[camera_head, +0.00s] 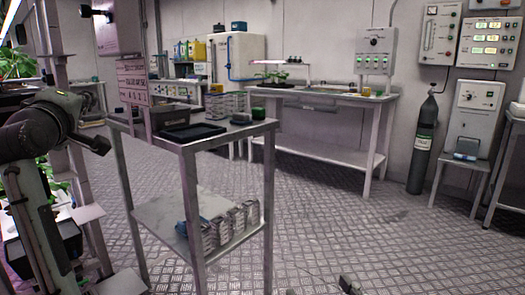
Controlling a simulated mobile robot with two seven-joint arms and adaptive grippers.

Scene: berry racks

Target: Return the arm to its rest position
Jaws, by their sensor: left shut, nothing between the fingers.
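My left arm comes in at the left edge of the head view, with a dark grey link rising from the bottom left. My left gripper (98,146) appears as the dark end of that arm, pointing right and down. It is shut and holds nothing. It is in front of the metal shelving at the left and to the left of the metal cart.
The metal cart (190,142) stands close in front, with a black tray (192,132) on top and several packs (222,228) on its lower shelf. A workbench (335,97) is behind. A gas cylinder (423,145) stands at the right. Floor between is clear.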

